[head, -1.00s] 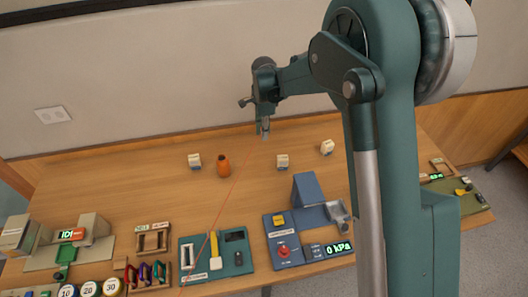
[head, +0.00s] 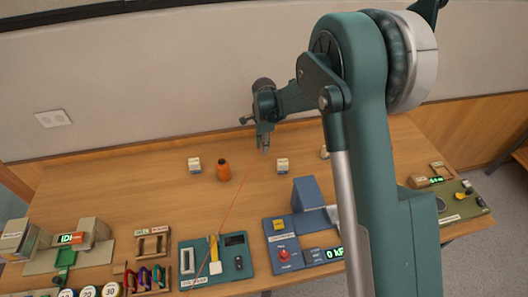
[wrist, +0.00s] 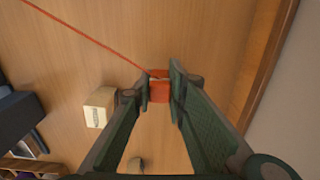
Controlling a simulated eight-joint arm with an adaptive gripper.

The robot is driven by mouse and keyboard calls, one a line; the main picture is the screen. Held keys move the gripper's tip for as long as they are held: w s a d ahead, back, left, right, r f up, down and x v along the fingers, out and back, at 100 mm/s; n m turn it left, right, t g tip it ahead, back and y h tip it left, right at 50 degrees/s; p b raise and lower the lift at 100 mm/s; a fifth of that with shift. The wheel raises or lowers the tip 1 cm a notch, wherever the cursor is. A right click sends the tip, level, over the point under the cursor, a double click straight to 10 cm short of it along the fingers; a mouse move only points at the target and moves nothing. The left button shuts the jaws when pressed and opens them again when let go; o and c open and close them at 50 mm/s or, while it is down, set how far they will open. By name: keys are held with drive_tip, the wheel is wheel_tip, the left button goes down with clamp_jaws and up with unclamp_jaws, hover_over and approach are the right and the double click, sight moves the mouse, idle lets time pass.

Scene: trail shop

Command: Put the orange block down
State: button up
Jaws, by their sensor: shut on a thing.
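The orange block (wrist: 159,92) shows red-orange between the two dark green fingers of my gripper (wrist: 160,80) in the wrist view. The fingers are shut on it. A thin red-orange cord (wrist: 90,40) runs from the block's end toward the upper left. In the head view my gripper (head: 264,147) hangs low over the back of the wooden table (head: 120,190), and the block cannot be made out there. I cannot tell whether the block touches the table. The cord (head: 232,200) runs across the table to the front green panel (head: 240,265).
An orange bottle-shaped thing (head: 223,171) stands left of my gripper. Small pale boxes stand at left (head: 194,165) and right (head: 282,165); one box (wrist: 98,107) is near my fingers. A blue panel (head: 290,250) and racks (head: 152,245) line the front. The back-left table is clear.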

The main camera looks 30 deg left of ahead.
drive_tip(key=shift+f, duration=1.7)
drive_tip(key=shift+f, duration=0.1)
drive_tip(key=o, duration=0.8)
wheel_tip(320, 180, up, 12)
drive_tip(key=shift+r, duration=0.15)
